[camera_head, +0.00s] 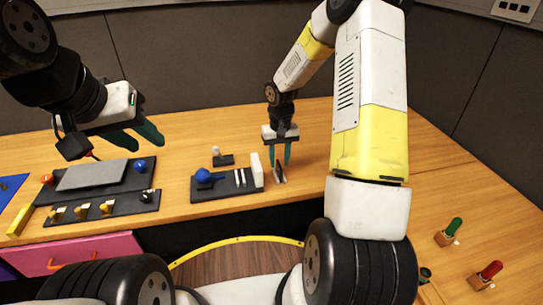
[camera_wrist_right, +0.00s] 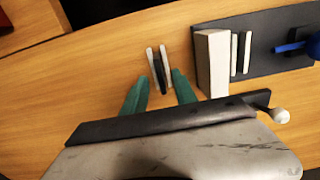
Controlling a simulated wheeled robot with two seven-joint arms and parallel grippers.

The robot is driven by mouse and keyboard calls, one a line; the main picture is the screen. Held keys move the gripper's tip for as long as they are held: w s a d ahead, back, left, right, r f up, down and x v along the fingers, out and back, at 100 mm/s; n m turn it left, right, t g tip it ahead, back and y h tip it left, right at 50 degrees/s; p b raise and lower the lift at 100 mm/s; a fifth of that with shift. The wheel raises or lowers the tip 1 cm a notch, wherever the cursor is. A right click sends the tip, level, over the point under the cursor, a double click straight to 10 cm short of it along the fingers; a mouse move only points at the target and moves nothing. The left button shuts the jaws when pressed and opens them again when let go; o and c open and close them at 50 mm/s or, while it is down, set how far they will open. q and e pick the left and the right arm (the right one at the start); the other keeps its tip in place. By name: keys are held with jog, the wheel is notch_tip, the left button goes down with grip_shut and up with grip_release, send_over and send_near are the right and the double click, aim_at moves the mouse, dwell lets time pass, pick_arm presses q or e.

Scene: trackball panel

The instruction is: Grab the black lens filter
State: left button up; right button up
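The black lens filter seems to be the thin dark piece (camera_head: 279,173) standing on the wooden table, right of the dark panel with the blue ball. In the right wrist view, a thin black piece (camera_wrist_right: 161,74) shows edge-on between two pale strips. My right gripper (camera_head: 280,160) points down just above it. Its green fingers are open, and in the right wrist view (camera_wrist_right: 160,82) they lie to either side of the black piece's near end; I cannot tell whether they touch it. My left gripper (camera_head: 140,138) is open and empty above the left panel.
The dark panel (camera_head: 228,193) holds a blue ball (camera_head: 203,175), pale upright plates and a white block (camera_head: 256,168), close beside the right gripper. A small white-knobbed piece (camera_head: 222,158) stands behind. Green (camera_head: 454,228) and red (camera_head: 490,271) handles stand at right. The table behind is clear.

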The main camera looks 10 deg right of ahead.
jog(key=shift+f, duration=1.3)
grip_shut()
jog(key=shift+r, duration=0.15)
